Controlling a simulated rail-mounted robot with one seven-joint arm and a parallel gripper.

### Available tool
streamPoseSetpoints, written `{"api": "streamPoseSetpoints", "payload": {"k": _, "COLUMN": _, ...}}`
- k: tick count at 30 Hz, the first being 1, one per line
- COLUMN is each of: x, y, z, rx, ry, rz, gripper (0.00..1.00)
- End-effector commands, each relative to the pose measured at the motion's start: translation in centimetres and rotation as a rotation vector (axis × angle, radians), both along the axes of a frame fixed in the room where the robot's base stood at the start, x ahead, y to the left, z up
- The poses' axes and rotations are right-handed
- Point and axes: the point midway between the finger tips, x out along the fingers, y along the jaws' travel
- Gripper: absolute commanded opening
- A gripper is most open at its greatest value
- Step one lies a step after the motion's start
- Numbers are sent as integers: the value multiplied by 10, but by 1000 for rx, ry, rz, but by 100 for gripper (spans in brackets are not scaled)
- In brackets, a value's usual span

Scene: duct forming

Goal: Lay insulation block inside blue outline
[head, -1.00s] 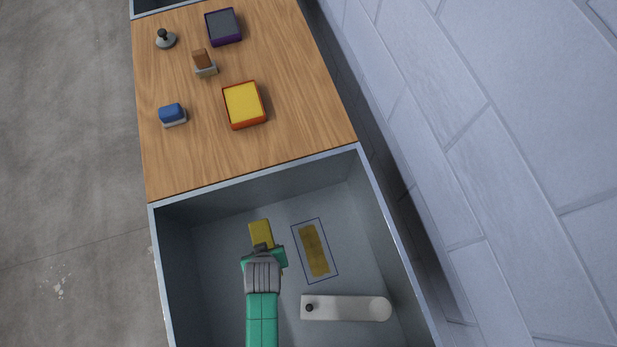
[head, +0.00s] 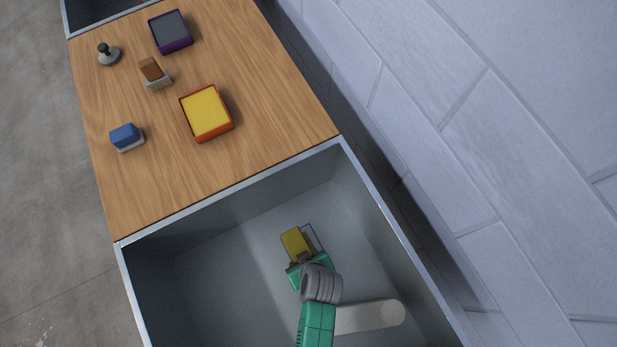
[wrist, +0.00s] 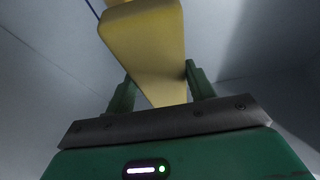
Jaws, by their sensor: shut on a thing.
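The yellow insulation block (head: 295,242) is held in my gripper (head: 304,262) inside the grey open duct. In the wrist view the block (wrist: 148,40) sits between the two green fingers (wrist: 160,86), which are shut on it. The blue outline (head: 314,238) on the duct floor shows just right of and behind the block; the block and gripper hide most of it. A bit of blue line also shows at the wrist view's top left. I cannot tell whether the block touches the floor.
Duct walls (head: 135,290) rise around my gripper. A pale rounded bar (head: 375,316) lies nearby on the floor, partly behind my arm. The wooden table (head: 240,75) beyond holds an orange tray of yellow material (head: 207,112), a purple tray (head: 171,32), a blue block (head: 125,136) and small tools.

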Motion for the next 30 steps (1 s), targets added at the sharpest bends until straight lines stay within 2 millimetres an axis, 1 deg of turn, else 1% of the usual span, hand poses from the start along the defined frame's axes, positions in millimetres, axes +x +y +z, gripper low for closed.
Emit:
{"api": "streamPoseSetpoints", "payload": {"k": 2, "x": 1, "y": -7, "z": -1, "rx": -1, "ry": 1, "rz": 0, "gripper": 28}}
{"api": "streamPoseSetpoints", "payload": {"k": 8, "x": 2, "y": -14, "z": -2, "rx": 0, "ry": 1, "rz": -1, "gripper": 28}}
{"api": "streamPoseSetpoints", "payload": {"k": 10, "x": 4, "y": -23, "z": -3, "rx": 1, "ry": -1, "rz": -3, "gripper": 28}}
{"api": "streamPoseSetpoints", "payload": {"k": 12, "x": 4, "y": -23, "z": -21, "rx": 1, "ry": 2, "rz": -1, "gripper": 28}}
{"api": "streamPoseSetpoints", "payload": {"k": 15, "x": 3, "y": -22, "z": -38, "rx": 0, "ry": 3, "rz": 1, "gripper": 28}}
{"api": "streamPoseSetpoints", "payload": {"k": 23, "x": 4, "y": -22, "z": -37, "rx": 0, "ry": 0, "rz": 1, "gripper": 28}}
{"api": "streamPoseSetpoints", "payload": {"k": 30, "x": 3, "y": -22, "z": -45, "rx": -1, "ry": 1, "rz": 0, "gripper": 28}}
